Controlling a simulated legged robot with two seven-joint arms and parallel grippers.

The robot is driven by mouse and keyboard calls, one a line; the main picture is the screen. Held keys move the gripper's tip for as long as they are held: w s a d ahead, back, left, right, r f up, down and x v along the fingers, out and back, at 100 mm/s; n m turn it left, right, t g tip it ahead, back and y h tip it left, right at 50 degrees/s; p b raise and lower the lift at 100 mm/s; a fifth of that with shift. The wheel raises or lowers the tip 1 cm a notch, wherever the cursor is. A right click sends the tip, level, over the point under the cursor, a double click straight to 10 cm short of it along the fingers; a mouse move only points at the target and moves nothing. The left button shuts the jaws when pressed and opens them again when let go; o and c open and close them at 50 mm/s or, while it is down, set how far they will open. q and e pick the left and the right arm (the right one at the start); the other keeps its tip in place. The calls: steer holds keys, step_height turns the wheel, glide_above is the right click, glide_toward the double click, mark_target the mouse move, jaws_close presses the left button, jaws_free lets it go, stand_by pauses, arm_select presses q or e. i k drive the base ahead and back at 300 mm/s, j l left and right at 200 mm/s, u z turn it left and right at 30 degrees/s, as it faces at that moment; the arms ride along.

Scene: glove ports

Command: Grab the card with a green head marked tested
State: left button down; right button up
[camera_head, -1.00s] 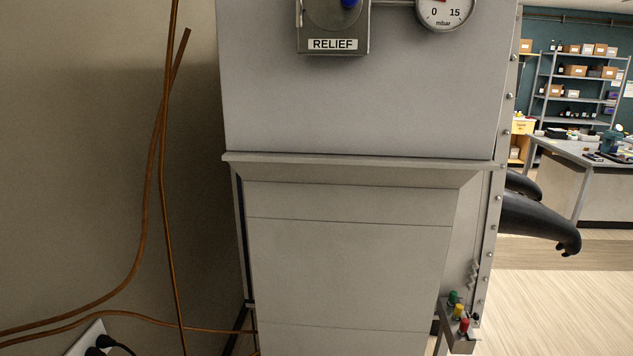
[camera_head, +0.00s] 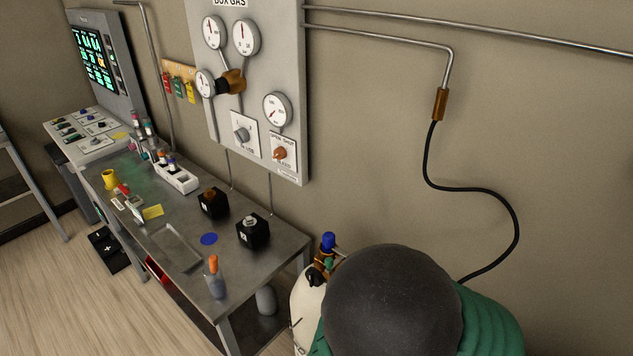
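Three small tags hang from a tan board (camera_head: 180,72) on the wall, left of the gas panel, in the head view. The middle one is a card with a green head (camera_head: 178,88). A red-headed tag (camera_head: 167,82) hangs on its left and a yellow-headed tag (camera_head: 190,92) on its right. The writing on them is too small to read. Neither of my grippers is in view.
A metal bench (camera_head: 205,268) stands below the tags, with a white rack (camera_head: 178,180), two black boxes and a bottle on it. The gas panel (camera_head: 250,80) is right of the tags. A dark dome (camera_head: 392,300) fills the lower right.

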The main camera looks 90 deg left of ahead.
mark_target(138, 220)
steer(key=u, duration=4)
steer(key=i+j+u, duration=0.2)
steer(key=i, duration=0.35)
steer(key=i+j+u, duration=0.25)
steer(key=i, duration=0.3)
steer(key=i+j+u, duration=0.2)
steer(key=i, duration=0.35)
steer(key=l, duration=0.1)
